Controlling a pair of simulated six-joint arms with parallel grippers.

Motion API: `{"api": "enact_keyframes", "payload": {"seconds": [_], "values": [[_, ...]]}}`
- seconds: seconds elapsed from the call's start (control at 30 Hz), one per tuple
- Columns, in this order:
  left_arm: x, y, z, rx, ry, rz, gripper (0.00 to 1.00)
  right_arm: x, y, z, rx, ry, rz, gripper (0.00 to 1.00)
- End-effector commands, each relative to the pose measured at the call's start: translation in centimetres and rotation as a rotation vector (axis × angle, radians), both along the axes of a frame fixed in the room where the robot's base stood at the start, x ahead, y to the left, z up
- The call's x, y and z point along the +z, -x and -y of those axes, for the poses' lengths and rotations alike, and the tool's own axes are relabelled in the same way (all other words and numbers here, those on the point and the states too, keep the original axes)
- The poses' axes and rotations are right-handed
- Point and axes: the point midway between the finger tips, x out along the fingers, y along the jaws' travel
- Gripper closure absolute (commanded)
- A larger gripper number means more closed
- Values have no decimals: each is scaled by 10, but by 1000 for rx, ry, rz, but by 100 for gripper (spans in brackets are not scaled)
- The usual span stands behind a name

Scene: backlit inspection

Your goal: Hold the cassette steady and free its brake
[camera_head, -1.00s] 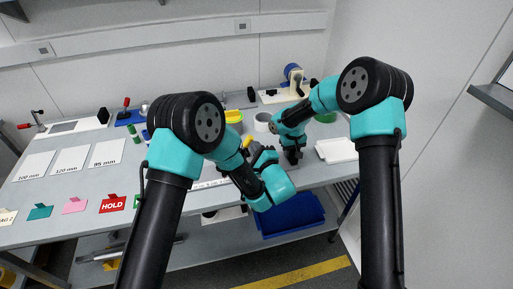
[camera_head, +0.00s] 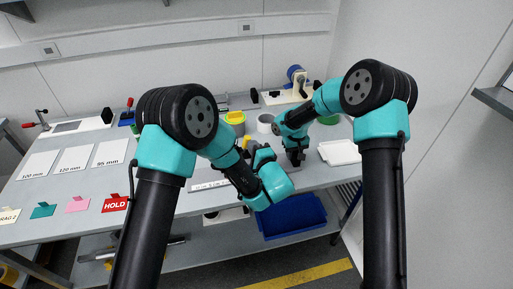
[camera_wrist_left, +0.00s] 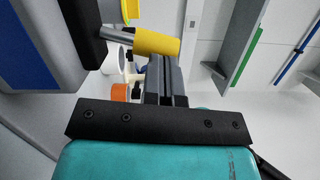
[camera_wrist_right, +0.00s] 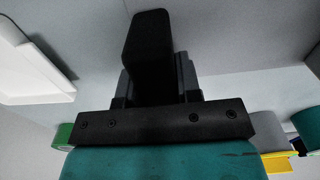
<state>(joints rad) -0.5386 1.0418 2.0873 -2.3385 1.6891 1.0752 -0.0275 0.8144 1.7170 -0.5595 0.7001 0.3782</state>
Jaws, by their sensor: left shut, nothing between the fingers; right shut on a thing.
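The rod meets a black part beside a blue-grey body. My right gripper (camera_head: 295,157) points down near the bench's right front. In the right wrist view (camera_wrist_right: 152,95) it is shut on an upright black block (camera_wrist_right: 148,45). The cassette is not clearly identifiable; my arms hide much of that area.
A white tray (camera_head: 339,153) lies right of my right gripper. A white ring (camera_head: 265,122) and a blue-reeled device (camera_head: 296,76) stand behind. A red HOLD card (camera_head: 115,204) and size sheets (camera_head: 75,159) are at left. A blue bin (camera_head: 291,216) sits below the bench.

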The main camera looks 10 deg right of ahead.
Motion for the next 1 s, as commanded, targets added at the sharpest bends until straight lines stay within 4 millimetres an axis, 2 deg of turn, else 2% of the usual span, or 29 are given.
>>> {"api": "enact_keyframes", "payload": {"seconds": [0.6, 1.0], "values": [[8, 3, -41, 3, 540, 54, 100, -3, 2, 0, 2, 1, -6, 97], [7, 5, -50, 1, 570, 57, 100, -3, 2, 0, 2, 1, -6, 97]]}}
